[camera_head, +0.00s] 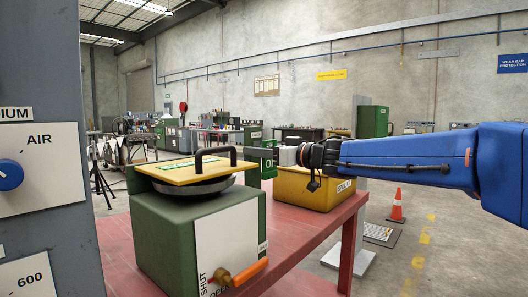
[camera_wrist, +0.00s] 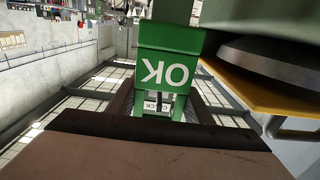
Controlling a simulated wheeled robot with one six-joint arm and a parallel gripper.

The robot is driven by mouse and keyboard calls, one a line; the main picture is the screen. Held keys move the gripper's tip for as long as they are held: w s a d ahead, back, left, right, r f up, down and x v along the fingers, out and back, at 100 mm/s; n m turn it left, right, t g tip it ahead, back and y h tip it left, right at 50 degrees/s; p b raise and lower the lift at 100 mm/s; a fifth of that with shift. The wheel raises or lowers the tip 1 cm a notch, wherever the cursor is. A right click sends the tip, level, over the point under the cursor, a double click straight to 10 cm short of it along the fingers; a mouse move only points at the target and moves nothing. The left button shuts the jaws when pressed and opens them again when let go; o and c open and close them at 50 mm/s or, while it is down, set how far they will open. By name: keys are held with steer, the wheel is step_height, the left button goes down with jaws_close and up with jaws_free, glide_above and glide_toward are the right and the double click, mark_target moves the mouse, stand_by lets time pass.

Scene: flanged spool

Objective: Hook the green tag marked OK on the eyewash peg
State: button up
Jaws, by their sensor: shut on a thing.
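The green tag marked OK (camera_wrist: 170,68) shows upside down in the wrist view, between the dark fingers of my gripper (camera_wrist: 160,97). In the head view my gripper (camera_head: 284,156) is at the end of the blue arm, shut on the tag (camera_head: 267,160), which is seen partly edge-on. The eyewash unit (camera_head: 163,232) is a green box with a bowl (camera_head: 195,187) and a yellow lid (camera_head: 190,170) above it. The tag is held behind and right of the lid, close to the unit's green upright. I cannot make out the peg; it may be hidden.
The unit stands on a red table (camera_head: 300,245). A yellow box (camera_head: 308,190) stands behind, below my gripper. A grey panel (camera_head: 40,150) with a blue knob blocks the left. An orange cone (camera_head: 397,206) stands on the floor at right. The lid's black handle (camera_head: 208,156) sticks up.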

steer(key=shift+w+a, duration=0.25)
steer(key=shift+a, duration=0.1)
steer(key=shift+w+a+f, duration=0.35)
steer(key=shift+a+f, duration=0.05)
steer(key=shift+a, duration=0.05)
stand_by(0.4)
steer(key=o, duration=1.1)
